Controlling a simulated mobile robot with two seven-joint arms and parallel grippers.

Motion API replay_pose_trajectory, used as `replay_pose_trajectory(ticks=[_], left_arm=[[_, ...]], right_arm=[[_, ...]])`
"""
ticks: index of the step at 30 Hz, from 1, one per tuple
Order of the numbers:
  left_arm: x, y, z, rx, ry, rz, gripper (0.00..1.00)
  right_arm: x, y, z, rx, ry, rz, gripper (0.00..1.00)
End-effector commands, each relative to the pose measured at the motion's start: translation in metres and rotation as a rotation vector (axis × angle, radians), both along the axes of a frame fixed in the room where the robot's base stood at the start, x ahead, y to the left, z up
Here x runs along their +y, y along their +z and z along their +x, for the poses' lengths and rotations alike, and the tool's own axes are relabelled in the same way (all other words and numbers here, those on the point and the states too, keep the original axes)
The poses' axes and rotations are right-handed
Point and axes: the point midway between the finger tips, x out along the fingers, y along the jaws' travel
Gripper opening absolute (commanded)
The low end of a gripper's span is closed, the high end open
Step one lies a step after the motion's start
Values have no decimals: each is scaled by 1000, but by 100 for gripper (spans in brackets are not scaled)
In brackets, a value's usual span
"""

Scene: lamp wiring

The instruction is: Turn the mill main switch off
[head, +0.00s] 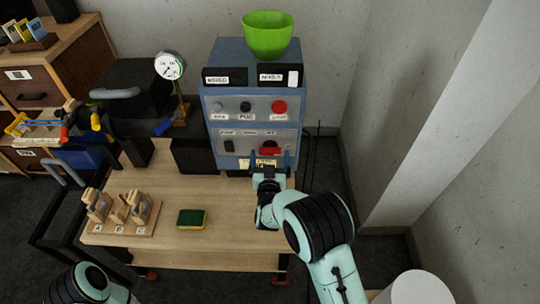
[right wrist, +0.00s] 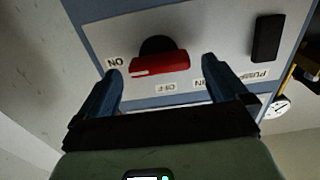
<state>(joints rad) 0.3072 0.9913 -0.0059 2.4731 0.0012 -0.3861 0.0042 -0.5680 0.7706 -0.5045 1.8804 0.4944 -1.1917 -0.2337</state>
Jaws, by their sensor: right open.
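The mill main switch is a red rotary handle (head: 269,149) on the lower panel of the blue-grey control cabinet (head: 247,115). In the right wrist view the red handle (right wrist: 160,63) lies sideways on a round black base, and its white-marked end points toward the ON label (right wrist: 115,62). The OFF label (right wrist: 166,88) is beside the handle's long edge. My right gripper (right wrist: 160,73) is open, with one blue finger near each end of the handle; I cannot tell whether they touch it. My left gripper is out of view; only part of my left arm shows.
A black rocker switch (right wrist: 267,38) is beside the red handle. A green bowl (head: 268,35) sits on the cabinet. A sponge (head: 192,219) and wooden block rack (head: 122,212) are on the bench (head: 170,183).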

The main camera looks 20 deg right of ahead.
Motion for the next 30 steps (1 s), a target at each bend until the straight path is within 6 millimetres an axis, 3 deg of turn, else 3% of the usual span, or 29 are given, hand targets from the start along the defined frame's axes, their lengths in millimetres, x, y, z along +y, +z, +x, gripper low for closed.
replay_pose_trajectory(ticks=[12,17,30], left_arm=[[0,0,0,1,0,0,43],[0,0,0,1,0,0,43],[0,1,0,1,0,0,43]], right_arm=[[-3,-1,8,1,0,-1,97],[-2,-1,8,1,0,-1,45],[-2,0,8,21,1,-71,44]])
